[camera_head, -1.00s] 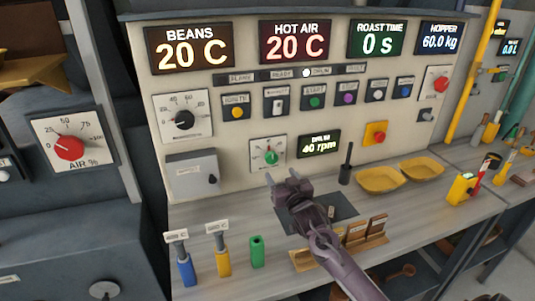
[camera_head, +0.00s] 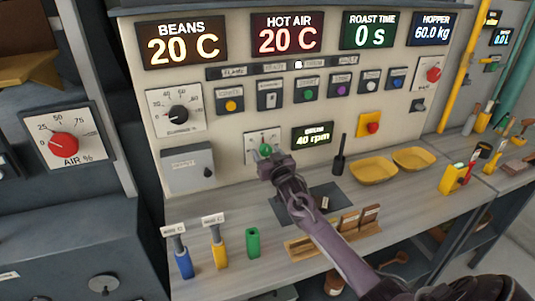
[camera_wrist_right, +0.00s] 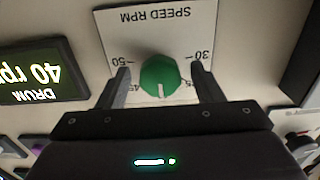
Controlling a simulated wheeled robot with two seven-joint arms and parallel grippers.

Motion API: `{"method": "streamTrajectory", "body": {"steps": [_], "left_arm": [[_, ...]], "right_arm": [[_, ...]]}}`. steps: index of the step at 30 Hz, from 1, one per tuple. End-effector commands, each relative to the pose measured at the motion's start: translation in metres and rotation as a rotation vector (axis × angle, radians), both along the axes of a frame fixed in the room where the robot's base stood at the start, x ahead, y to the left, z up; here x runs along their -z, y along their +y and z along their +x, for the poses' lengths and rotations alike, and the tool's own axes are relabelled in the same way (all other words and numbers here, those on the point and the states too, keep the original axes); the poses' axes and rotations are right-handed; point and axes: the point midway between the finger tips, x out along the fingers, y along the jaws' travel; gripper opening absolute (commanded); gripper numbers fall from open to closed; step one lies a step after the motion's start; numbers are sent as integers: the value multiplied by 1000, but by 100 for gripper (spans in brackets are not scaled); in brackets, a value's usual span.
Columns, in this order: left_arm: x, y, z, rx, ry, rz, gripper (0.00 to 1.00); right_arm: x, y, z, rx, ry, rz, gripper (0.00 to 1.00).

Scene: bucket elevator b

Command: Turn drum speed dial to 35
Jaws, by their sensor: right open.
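The drum speed dial is a green knob (camera_wrist_right: 159,75) on a white plate (camera_wrist_right: 185,25) marked "SPEED RPM", seen upside down in the right wrist view. My right gripper (camera_wrist_right: 162,85) is open, with one finger on each side of the knob; I cannot tell whether they touch it. In the head view the right gripper (camera_head: 268,156) is in front of the dial plate (camera_head: 250,142) and hides part of the green knob (camera_head: 265,149). The drum display (camera_head: 312,136) reads 40 rpm. My left gripper is not in view.
A grey box (camera_head: 188,171) is left of the dial. Below are blue, yellow and green handled tools (camera_head: 253,243) on the counter. A dark upright handle (camera_head: 340,155) and yellow bowls (camera_head: 373,170) stand to the right.

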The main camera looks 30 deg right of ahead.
Motion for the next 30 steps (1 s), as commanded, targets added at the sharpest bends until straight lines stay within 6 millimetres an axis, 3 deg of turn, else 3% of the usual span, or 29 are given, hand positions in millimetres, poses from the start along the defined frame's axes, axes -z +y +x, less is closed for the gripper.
{"method": "streamTrajectory", "body": {"steps": [2,12,22,30], "left_arm": [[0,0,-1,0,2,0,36],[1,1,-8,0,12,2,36],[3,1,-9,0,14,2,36],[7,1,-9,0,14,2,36]], "right_arm": [[0,0,0,0,0,0,60],[0,0,0,0,0,0,17],[0,0,0,0,11,-51,17],[1,-1,-1,0,53,-226,17]]}}
